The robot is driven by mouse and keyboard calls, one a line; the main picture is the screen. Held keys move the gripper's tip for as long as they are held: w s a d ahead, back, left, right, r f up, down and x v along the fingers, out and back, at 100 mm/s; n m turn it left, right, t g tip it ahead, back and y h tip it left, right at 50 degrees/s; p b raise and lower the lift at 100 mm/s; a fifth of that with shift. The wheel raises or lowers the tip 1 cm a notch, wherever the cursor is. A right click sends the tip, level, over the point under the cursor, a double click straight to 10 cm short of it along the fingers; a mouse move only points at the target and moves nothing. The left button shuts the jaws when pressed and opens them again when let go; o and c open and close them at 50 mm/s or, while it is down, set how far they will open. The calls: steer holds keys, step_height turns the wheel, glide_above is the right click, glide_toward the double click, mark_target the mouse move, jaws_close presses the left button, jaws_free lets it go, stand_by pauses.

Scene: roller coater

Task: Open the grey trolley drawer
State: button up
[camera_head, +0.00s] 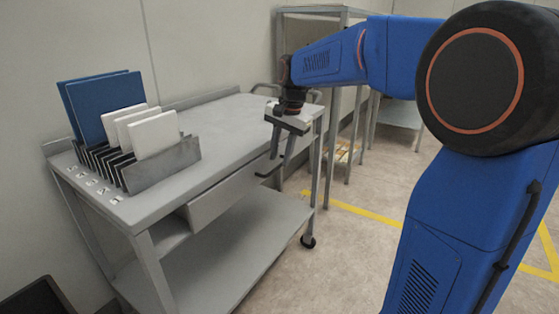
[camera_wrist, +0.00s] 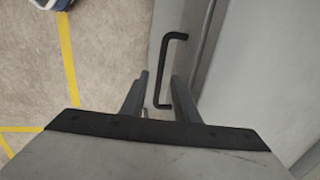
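The grey trolley (camera_head: 235,143) stands along the wall, with its drawer (camera_head: 222,198) under the tabletop. A black bar handle (camera_wrist: 169,36) sits on the drawer front (camera_wrist: 194,18) in the wrist view. My gripper (camera_head: 279,158) is at the trolley's long front side, near the drawer's right part, pointing down. In the wrist view my gripper (camera_wrist: 158,88) is open, its two fingers apart, with the lower end of the handle showing between them. I cannot tell whether the fingers touch the handle. Whether the drawer is fully shut is unclear.
A grey rack (camera_head: 183,162) with blue and white panels stands on the tabletop's left. The trolley has a lower shelf (camera_head: 225,255). A shelf frame (camera_head: 335,110) stands behind at the right. The floor (camera_head: 345,260) before the trolley is clear, with yellow lines.

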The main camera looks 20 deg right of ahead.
steer(key=shift+w+a+f, duration=0.15)
steer(key=shift+f, duration=0.9)
jaws_close()
